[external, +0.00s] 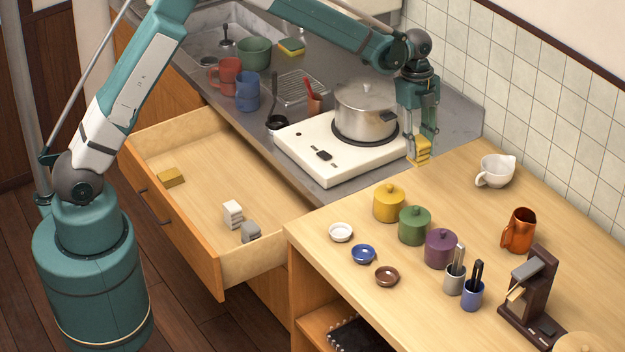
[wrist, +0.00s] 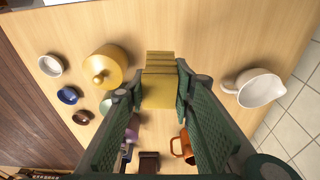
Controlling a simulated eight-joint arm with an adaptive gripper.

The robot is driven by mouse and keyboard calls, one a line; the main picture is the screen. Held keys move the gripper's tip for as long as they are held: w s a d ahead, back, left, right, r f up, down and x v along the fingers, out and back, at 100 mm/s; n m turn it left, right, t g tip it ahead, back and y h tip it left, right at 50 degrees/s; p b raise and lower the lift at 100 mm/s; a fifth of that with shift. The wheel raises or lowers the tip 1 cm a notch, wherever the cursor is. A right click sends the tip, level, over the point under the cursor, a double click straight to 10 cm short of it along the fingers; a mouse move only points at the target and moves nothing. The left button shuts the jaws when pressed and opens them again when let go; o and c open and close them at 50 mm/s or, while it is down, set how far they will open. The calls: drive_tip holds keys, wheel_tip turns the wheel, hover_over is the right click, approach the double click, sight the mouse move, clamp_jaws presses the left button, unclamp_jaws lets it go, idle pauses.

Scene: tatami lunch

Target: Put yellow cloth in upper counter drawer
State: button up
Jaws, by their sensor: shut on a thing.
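The yellow cloth (external: 421,157), a small folded stack, is between the fingers of my gripper (external: 420,143) at the right of the stove in the external view. In the wrist view the cloth (wrist: 160,82) sits between the two fingertips of my gripper (wrist: 158,92), which are shut on it. It is at or just above the counter; I cannot tell whether it touches. The upper counter drawer (external: 195,237) is pulled wide open at the left. A mustard folded piece (external: 171,177), a white piece (external: 233,214) and a grey piece (external: 251,231) lie in it.
A stove (external: 330,163) with a steel pot (external: 365,112) stands between my gripper and the drawer. A white pitcher (external: 495,171) is at the right. Yellow (external: 388,203), green (external: 414,226) and purple (external: 440,249) lidded jars stand in front. The drawer's middle is clear.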

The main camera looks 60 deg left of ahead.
sight(420, 139)
wheel_tip(420, 139, up, 10)
drive_tip(key=s+a+r+b, duration=0.1)
drive_tip(key=s+a+b, duration=0.25)
drive_tip(key=a, duration=1.05)
drive_tip(key=s+a+b, duration=0.3)
drive_tip(key=s+a, duration=0.2)
drive_tip(key=a, duration=0.9)
drive_tip(key=s+a+f+b, duration=0.2)
drive_tip(key=s+a+b, duration=0.6)
drive_tip(key=s+a, duration=1.9)
wheel_tip(420, 139, down, 30)
drive_tip(key=s, duration=0.1)
drive_tip(key=shift+d+f+n, duration=0.2)
drive_tip(key=shift+d+n, duration=0.2)
drive_tip(key=shift+d, duration=0.05)
drive_tip(key=shift+f+b, duration=0.85)
drive_tip(key=shift+f, duration=2.25)
